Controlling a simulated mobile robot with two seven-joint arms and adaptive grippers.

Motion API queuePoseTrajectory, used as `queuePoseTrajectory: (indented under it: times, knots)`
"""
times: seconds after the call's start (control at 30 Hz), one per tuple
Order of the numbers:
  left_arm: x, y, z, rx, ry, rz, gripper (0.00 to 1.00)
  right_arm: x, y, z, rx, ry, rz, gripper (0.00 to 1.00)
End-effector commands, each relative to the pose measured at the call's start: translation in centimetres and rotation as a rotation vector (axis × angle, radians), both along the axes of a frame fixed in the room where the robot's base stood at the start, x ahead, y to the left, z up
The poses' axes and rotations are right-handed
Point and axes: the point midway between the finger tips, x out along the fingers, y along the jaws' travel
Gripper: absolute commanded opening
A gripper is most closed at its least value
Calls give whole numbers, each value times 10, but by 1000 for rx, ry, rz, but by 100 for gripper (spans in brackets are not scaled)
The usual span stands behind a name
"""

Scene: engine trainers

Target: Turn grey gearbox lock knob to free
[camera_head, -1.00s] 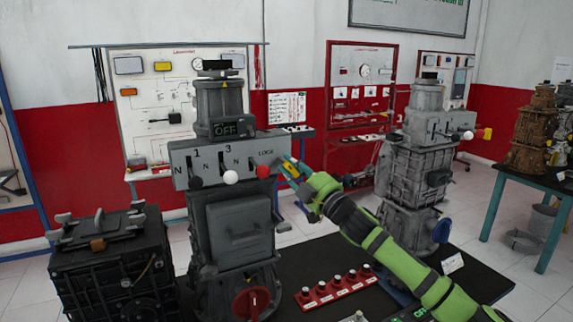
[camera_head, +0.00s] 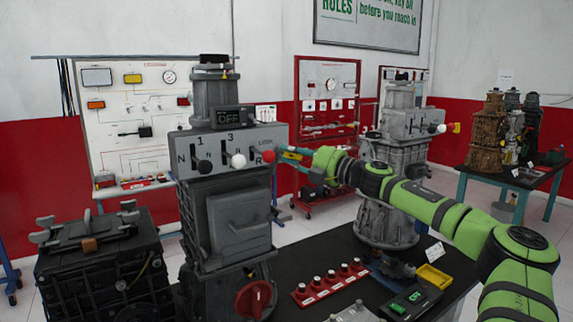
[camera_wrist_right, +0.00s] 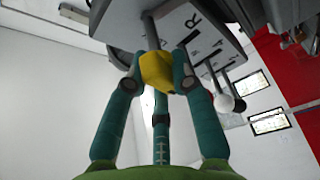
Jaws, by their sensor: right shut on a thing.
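The grey gearbox (camera_head: 231,215) stands upright on the dark bench. Its selector panel (camera_head: 187,142) carries a black knob (camera_head: 204,167), a white knob (camera_head: 238,160) and a red knob (camera_head: 268,157), with the word LOCK printed at the panel's right end. My right gripper (camera_head: 289,155) reaches the panel's right end from the right. In the right wrist view, this gripper (camera_wrist_right: 160,72) is shut on a yellow knob (camera_wrist_right: 157,72) on a grey shaft, apparently the lock knob. The fingers partly cover it, and its exact turn angle is unclear. My left gripper is out of view.
A black engine block (camera_head: 105,270) stands at the left. A red button strip (camera_head: 330,283), a yellow tray (camera_head: 433,276) and a box with green switches (camera_head: 410,298) lie on the bench. A second grey gearbox (camera_head: 390,165) stands behind my right arm.

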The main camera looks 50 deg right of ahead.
Motion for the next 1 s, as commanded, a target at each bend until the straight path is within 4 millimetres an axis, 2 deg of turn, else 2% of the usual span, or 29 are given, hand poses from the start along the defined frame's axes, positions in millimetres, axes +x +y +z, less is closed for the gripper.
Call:
queuePoseTrajectory:
  times: [0.03, 0.27, 0.6, 1.0]
  knots:
    - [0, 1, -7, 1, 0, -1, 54, -2, -1, -2, -23, 3, 0, 0]
    - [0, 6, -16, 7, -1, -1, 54, -8, -2, 0, -129, 29, 0, 0]
    - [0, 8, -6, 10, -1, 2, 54, -10, -2, 2, -280, 65, 0, 0]
    - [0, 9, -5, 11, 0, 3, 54, -10, -2, 0, -316, 73, -1, 0]
